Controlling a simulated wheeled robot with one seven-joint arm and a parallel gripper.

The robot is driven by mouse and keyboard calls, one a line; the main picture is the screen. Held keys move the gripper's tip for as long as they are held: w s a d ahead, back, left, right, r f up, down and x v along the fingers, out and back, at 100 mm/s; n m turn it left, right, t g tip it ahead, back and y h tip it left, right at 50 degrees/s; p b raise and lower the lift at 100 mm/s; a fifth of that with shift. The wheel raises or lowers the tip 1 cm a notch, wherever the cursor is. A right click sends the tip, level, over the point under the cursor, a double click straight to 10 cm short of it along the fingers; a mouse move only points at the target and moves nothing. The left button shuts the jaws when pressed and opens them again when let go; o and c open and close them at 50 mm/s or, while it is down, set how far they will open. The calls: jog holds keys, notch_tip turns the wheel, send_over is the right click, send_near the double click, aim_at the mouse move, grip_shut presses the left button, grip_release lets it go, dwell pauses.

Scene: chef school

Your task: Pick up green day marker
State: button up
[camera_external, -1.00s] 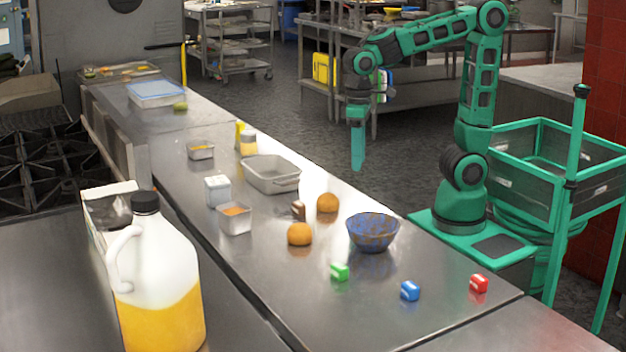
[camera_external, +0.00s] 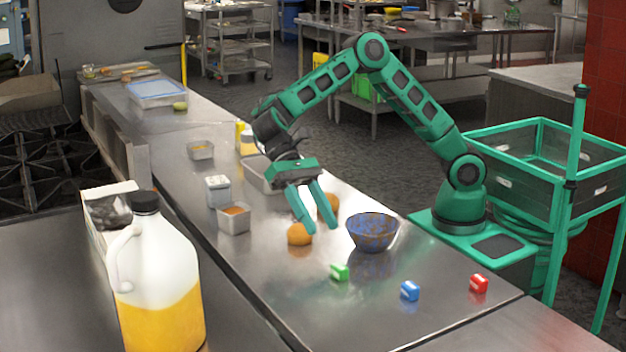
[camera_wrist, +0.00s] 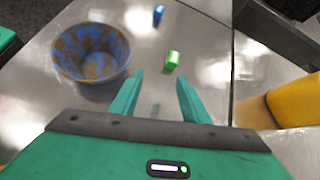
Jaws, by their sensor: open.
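The green day marker (camera_external: 339,272) is a small green block with a pale face, lying on the steel counter in front of the blue bowl. In the wrist view the green day marker (camera_wrist: 172,61) lies ahead of the fingertips, roughly between their lines and apart from them. My gripper (camera_external: 323,229) is open and empty, above the counter near the oranges and the bowl. Its two fingers also show in the wrist view (camera_wrist: 160,84), spread with nothing between them.
A blue patterned bowl (camera_external: 372,234) stands right of my gripper. An orange (camera_external: 299,235) is beside the fingers. A blue marker (camera_external: 410,291) and a red marker (camera_external: 479,283) lie to the right. A juice jug (camera_external: 160,285) stands at front left. Counter around the markers is clear.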

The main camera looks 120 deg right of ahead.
jog(key=shift+w+a+r+m+y, duration=0.25)
jog(key=shift+w+r+y, duration=0.05)
jog(key=shift+w+y, duration=0.15)
jog(key=shift+w+a+r+m+y, duration=0.2)
jog(key=shift+w+r+m+y, duration=0.05)
jog(key=shift+w+y, duration=0.15)
jog(key=w+r+y, duration=0.1)
jog(key=y, duration=0.1)
jog(key=m, duration=0.1)
send_near(338, 265)
jog(key=shift+w+d+r+g, duration=0.25)
jog(key=shift+w+g, duration=0.05)
jog(key=shift+w, duration=0.1)
jog(key=shift+a+f, duration=0.15)
jog(key=shift+f, duration=0.15)
jog(key=shift+h, duration=0.25)
jog(key=x, duration=1)
jog(key=shift+s+a, duration=0.15)
jog(key=shift+a, duration=0.1)
grip_shut()
